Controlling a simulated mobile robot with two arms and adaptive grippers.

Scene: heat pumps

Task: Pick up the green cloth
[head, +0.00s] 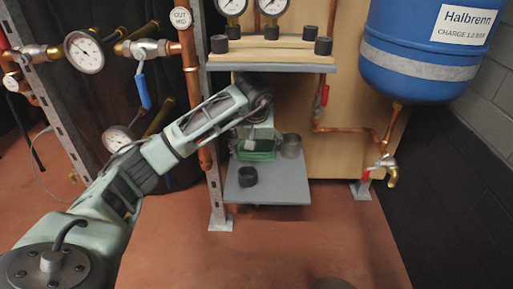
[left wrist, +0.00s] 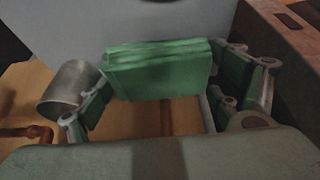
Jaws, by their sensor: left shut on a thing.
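The green cloth (left wrist: 158,72) is a folded, layered block that sits between the two fingers of my left gripper (left wrist: 160,92) in the left wrist view. The gripper is shut on it. In the head view the cloth (head: 257,151) shows as a small green patch over the grey lower shelf (head: 285,190), under the end of my left arm. The left gripper (head: 257,142) is small there and partly hidden by my wrist. I cannot tell whether the cloth touches the shelf. My right gripper is not in view.
A metal cup (head: 291,146) stands right of the cloth, close to the gripper. An upper shelf (head: 270,63) with gauges overhangs the arm. A copper pipe (head: 190,70) and metal upright (head: 211,150) stand left.

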